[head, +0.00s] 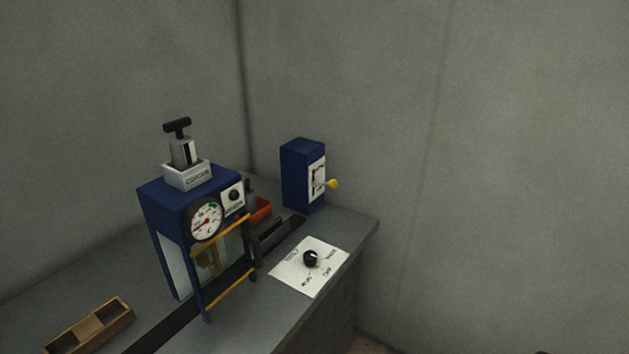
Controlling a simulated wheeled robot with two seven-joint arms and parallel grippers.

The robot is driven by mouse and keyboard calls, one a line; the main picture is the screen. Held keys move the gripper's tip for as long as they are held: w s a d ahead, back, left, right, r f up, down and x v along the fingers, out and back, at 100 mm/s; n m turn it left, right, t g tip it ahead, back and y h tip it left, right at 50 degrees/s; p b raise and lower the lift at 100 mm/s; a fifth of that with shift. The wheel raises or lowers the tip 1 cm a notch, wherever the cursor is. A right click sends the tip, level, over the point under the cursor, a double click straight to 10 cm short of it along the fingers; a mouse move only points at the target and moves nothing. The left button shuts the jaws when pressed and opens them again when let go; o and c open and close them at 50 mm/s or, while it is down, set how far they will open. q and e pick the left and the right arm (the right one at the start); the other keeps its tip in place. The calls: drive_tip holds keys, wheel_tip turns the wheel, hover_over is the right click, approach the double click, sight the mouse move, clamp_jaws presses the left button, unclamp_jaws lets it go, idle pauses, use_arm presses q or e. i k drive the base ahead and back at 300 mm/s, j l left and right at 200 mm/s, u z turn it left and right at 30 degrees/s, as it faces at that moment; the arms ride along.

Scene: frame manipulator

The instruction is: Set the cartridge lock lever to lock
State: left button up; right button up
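A blue box (301,172) stands at the back right of the grey counter. A white plate (317,178) on its right-hand face carries a lever with a yellow knob (333,184). The knob sticks out to the right at about mid-height of the plate. The plate's markings are too small to read, so I cannot tell which setting the lever is at or whether it is the cartridge lock lever. A grey cartridge (182,152) with a black T-handle stands upright in a white labelled holder (187,175) on the blue machine (168,212). Neither gripper shows.
The machine has a round gauge (205,219), a small dial plate (233,196) and yellow bars in front. A white panel with a black knob (311,259) lies on the counter (262,325). A wooden tray (90,329) is front left; an orange bin (262,208) sits behind the machine.

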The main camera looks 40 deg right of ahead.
sight(333, 183)
drive_tip(key=z, duration=1.3)
